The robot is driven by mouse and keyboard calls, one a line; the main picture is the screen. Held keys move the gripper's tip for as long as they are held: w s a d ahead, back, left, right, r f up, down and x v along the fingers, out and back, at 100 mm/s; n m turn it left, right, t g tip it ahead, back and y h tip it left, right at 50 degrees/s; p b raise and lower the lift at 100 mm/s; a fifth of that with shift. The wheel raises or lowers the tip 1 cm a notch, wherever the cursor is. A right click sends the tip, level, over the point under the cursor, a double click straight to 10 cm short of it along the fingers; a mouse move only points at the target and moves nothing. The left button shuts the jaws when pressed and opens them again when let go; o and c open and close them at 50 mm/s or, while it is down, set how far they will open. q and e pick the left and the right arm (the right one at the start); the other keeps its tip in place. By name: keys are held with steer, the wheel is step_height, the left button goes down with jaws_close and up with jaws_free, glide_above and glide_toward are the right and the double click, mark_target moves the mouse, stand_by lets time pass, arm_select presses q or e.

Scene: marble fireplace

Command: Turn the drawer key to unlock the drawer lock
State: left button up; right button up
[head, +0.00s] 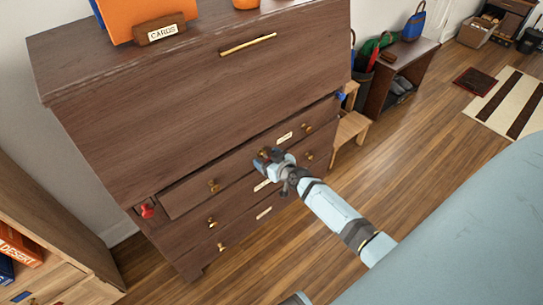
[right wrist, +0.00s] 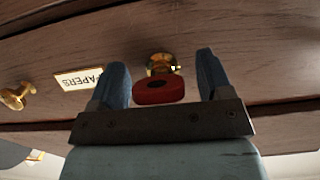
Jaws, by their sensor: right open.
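In the right wrist view, a key with a red, ring-shaped bow (right wrist: 158,90) stands out from a brass lock (right wrist: 160,62) in the dark wooden drawer front. The key sits between the two blue fingers of my right gripper (right wrist: 165,82), which is open with a gap on either side of the bow. In the head view my right gripper (head: 268,156) is at the front of the dresser (head: 190,110), hiding the key and lock there. My left gripper is not in view.
A "PAPERS" label (right wrist: 78,78) and a brass knob (right wrist: 16,96) are beside the lock. In the head view several drawers have brass knobs, and a red piece (head: 147,210) is at the left edge. A wooden stool (head: 351,127) stands right of the dresser. The floor in front is clear.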

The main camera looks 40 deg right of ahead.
steer(key=c, duration=1)
steer(key=shift+r+p, duration=0.1)
steer(key=shift+p, duration=0.25)
steer(key=shift+n+h+p, duration=0.9)
steer(key=shift+n+p, duration=0.7)
steer(key=shift+p, duration=0.1)
steer(key=shift+d+n+p, duration=0.1)
steer(key=shift+n+p, duration=0.25)
steer(key=shift+n, duration=0.05)
